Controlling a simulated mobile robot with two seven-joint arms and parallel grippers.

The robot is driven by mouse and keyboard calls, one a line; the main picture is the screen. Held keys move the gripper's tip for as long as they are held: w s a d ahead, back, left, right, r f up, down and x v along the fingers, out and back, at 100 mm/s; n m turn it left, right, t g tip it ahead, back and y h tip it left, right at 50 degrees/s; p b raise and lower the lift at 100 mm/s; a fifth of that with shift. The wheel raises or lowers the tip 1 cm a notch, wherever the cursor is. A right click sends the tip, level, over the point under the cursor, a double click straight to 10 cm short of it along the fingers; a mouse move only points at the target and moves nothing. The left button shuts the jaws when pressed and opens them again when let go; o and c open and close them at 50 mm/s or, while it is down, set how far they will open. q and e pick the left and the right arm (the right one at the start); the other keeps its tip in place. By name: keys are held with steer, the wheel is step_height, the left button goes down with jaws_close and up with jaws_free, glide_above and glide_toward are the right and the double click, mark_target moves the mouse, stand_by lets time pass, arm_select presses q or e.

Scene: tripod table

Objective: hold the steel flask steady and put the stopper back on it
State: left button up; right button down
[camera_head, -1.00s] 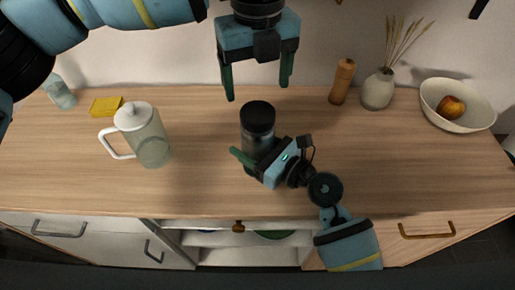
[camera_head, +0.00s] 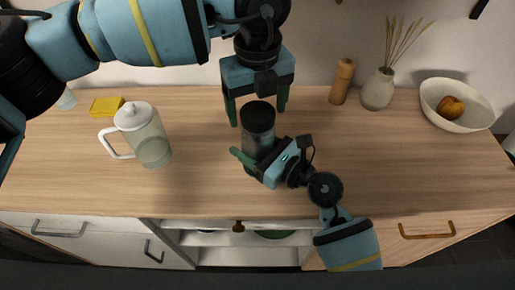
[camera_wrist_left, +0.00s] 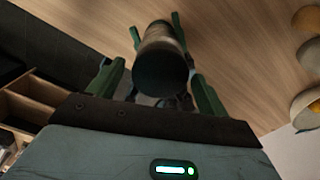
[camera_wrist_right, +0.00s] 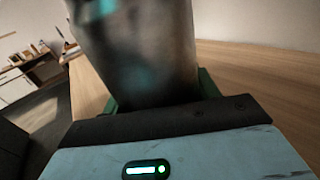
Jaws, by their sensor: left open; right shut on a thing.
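The steel flask (camera_head: 257,145) stands upright on the wooden counter, with the black stopper (camera_head: 258,115) on its top. Whether the stopper is fully seated cannot be told. My right gripper (camera_head: 253,162) is shut on the flask's body from the front right. The flask's grey wall (camera_wrist_right: 145,50) fills the middle of the right wrist view. My left gripper (camera_head: 258,112) is open and points down over the flask, its fingers on either side of the stopper. In the left wrist view the dark stopper top (camera_wrist_left: 162,72) lies between the open fingers, seemingly without contact.
A glass jug (camera_head: 150,140) with a white lid and a yellow block (camera_head: 106,106) stand to the left. A wooden mill (camera_head: 342,82), a vase (camera_head: 378,90) and a bowl (camera_head: 455,118) with fruit stand at the right. The counter between is clear.

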arm_select(q)
steer(key=shift+f, duration=0.9)
